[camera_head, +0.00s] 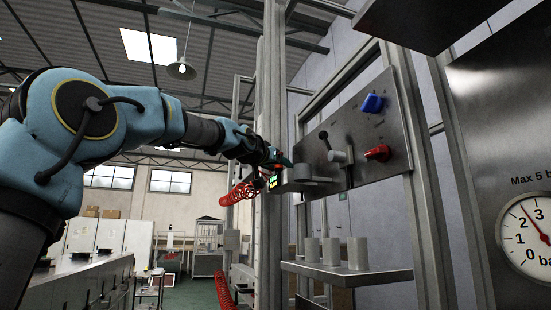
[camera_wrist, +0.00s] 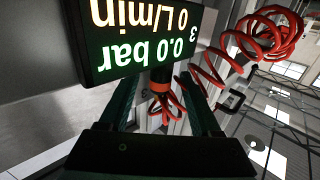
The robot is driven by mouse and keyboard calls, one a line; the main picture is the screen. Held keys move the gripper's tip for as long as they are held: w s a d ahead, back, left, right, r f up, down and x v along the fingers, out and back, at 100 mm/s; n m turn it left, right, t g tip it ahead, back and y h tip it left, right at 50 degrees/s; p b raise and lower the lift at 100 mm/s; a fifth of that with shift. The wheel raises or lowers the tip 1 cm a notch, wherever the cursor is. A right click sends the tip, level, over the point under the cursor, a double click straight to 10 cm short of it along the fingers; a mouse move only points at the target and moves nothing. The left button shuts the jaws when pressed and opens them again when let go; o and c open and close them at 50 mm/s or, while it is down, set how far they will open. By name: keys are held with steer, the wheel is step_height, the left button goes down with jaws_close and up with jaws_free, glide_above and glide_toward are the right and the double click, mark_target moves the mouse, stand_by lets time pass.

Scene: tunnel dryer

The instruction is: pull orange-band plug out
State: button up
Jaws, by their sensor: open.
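The orange-band plug (camera_wrist: 160,86) shows in the wrist view as a dark cylinder with an orange ring, below a black display box (camera_wrist: 137,35) that reads 0.0 bar and 0 L/min upside down. My gripper (camera_wrist: 164,92) is open, its two dark fingers on either side of the plug. I cannot tell whether they touch it. In the head view my gripper (camera_head: 279,160) is beside the lit display (camera_head: 272,182), at the left of the metal panel. The plug is too small to make out there.
A red coiled hose (camera_wrist: 262,38) hangs close by, and it also shows in the head view (camera_head: 238,194). The panel (camera_head: 372,135) carries a blue knob (camera_head: 372,103), a red knob (camera_head: 378,153) and a black lever. Grey cylinders stand on a shelf (camera_head: 345,272) below. Metal posts flank the panel.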

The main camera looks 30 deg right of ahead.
stand_by(0.3)
jaws_close()
stand_by(0.9)
